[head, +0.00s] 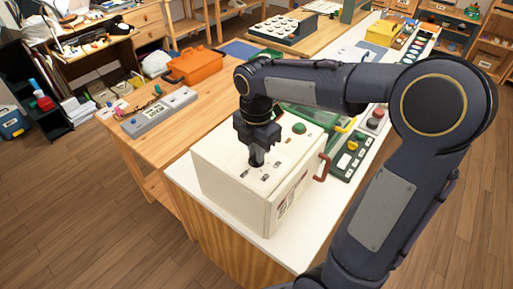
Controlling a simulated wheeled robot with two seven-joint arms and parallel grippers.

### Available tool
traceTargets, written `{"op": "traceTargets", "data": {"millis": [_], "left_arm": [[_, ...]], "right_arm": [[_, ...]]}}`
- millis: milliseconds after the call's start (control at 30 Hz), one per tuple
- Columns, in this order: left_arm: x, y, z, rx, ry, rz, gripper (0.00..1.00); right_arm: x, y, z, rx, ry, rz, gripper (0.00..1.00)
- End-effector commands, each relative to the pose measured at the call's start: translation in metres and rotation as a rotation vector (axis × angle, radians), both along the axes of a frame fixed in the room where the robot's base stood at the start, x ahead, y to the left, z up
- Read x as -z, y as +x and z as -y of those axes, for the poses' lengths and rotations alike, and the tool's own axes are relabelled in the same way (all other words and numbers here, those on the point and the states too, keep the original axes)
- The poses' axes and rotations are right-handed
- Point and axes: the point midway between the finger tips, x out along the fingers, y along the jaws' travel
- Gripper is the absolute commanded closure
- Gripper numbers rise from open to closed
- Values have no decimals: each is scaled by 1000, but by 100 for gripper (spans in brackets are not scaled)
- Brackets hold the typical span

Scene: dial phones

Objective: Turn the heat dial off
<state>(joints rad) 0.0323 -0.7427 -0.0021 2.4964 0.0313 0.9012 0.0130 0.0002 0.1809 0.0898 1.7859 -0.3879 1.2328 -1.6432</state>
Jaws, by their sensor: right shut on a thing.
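A cream box (236,189) with a dial face on its top stands at the near end of the white-topped bench. A red-brown handle (322,168) sticks out from its right side. My right gripper (257,160) points straight down at the middle of the pale dial face on the box top. Its fingers are shut on the heat dial, which is mostly hidden between and below them. Small dark marks lie around the dial face. My left gripper is not in view.
A dark green panel with knobs (350,157) stands close on the right. An orange toolbox (194,66) and a grey power strip (159,112) lie on the wooden table to the left.

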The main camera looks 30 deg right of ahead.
Motion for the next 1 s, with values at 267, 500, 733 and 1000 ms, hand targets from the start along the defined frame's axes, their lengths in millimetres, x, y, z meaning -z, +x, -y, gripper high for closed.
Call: {"op": "traceTargets", "data": {"millis": [267, 500, 733, 1000], "left_arm": [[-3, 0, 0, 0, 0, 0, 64], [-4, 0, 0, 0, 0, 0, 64], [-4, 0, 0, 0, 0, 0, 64], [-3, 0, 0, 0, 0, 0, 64]], "right_arm": [[-1, 0, 0, -88, 2, 2, 100], [0, 0, 0, -109, 1, 2, 100], [0, 0, 0, -109, 1, 2, 100], [0, 0, 0, -108, 0, 1, 65]]}}
